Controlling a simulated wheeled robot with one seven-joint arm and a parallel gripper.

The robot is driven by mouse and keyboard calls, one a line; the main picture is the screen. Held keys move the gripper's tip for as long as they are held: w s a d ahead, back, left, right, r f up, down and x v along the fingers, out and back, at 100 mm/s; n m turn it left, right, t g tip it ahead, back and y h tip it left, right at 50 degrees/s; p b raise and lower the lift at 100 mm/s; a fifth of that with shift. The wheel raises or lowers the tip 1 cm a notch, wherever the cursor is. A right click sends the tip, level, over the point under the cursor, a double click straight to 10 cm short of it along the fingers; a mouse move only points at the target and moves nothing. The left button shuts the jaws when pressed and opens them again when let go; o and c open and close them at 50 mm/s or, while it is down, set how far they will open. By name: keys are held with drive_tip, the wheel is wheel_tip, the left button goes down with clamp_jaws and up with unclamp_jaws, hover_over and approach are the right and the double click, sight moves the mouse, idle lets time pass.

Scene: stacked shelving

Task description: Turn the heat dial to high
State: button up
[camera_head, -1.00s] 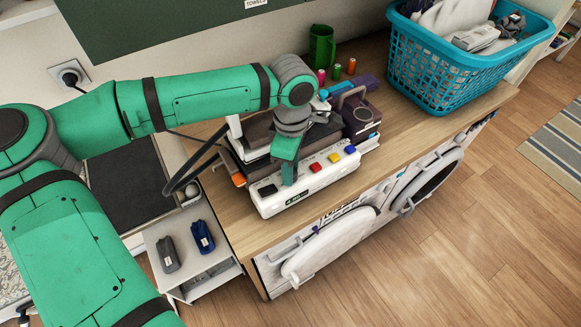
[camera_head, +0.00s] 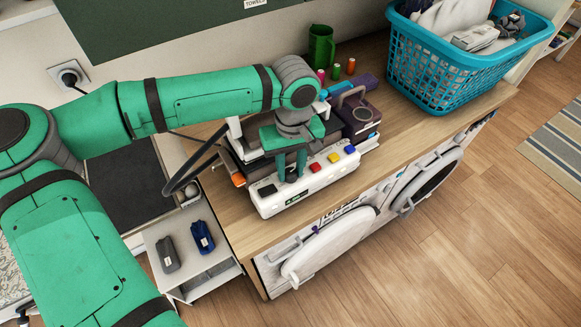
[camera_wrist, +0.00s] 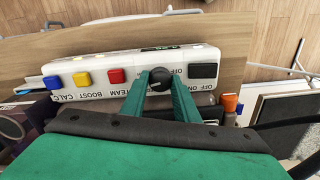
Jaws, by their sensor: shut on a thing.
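The heat dial is a small black round knob (camera_wrist: 159,79) on a white control panel (camera_wrist: 117,72). In the wrist view its pointer setting is too small to read. My gripper (camera_wrist: 160,84) is shut on the dial, with one green finger on each side of it. In the head view, my gripper (camera_head: 291,171) reaches down onto the panel (camera_head: 270,202), and the dial shows dark between the fingers. A black on/off switch (camera_wrist: 203,79) sits right of the dial in the wrist view. Red (camera_wrist: 116,75), yellow (camera_wrist: 83,79) and blue (camera_wrist: 53,82) buttons sit left of it.
Dark stacked items lie behind the panel on the wooden counter (camera_head: 428,133). A purple device (camera_head: 359,112), a green mug (camera_head: 321,47) and a turquoise basket (camera_head: 433,72) stand farther along.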

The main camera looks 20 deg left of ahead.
sight(292, 172)
drive_tip(key=m, duration=0.5)
idle(0.6)
drive_tip(key=o, duration=1.1)
drive_tip(key=shift+c, duration=0.2)
drive_tip(key=shift+r, duration=0.15)
wheel_tip(292, 172, up, 11)
drive_tip(key=shift+f, duration=0.2)
drive_tip(key=shift+d, duration=0.1)
